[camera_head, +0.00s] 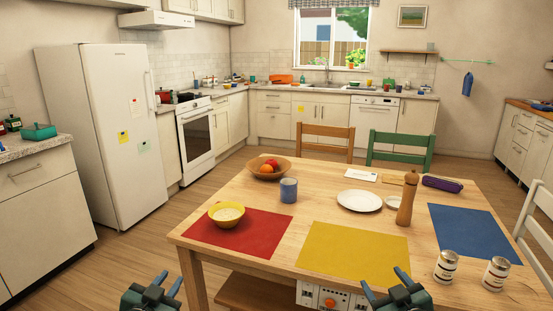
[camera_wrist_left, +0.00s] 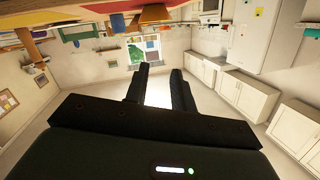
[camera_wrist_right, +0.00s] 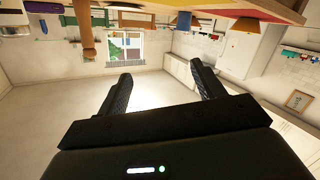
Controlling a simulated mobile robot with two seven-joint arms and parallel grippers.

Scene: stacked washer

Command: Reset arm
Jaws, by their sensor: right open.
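My left gripper (camera_head: 168,280) is at the bottom of the head view, in front of the table's near left corner. Its fingers stand slightly apart in the left wrist view (camera_wrist_left: 160,72), with nothing between them. My right gripper (camera_head: 384,281) is at the bottom right of centre, in front of the table's near edge. Its fingers are spread wider in the right wrist view (camera_wrist_right: 160,75), and it is empty. Both wrist views look upside down. Most of both arms is out of the head view.
The wooden table (camera_head: 330,176) fills the space ahead. It bears a yellow bowl (camera_head: 227,215) on a red mat (camera_head: 264,237), a yellow mat (camera_head: 352,252), a blue mat (camera_head: 474,234), a pepper mill (camera_head: 407,200) and two jars. Open floor lies left of the table.

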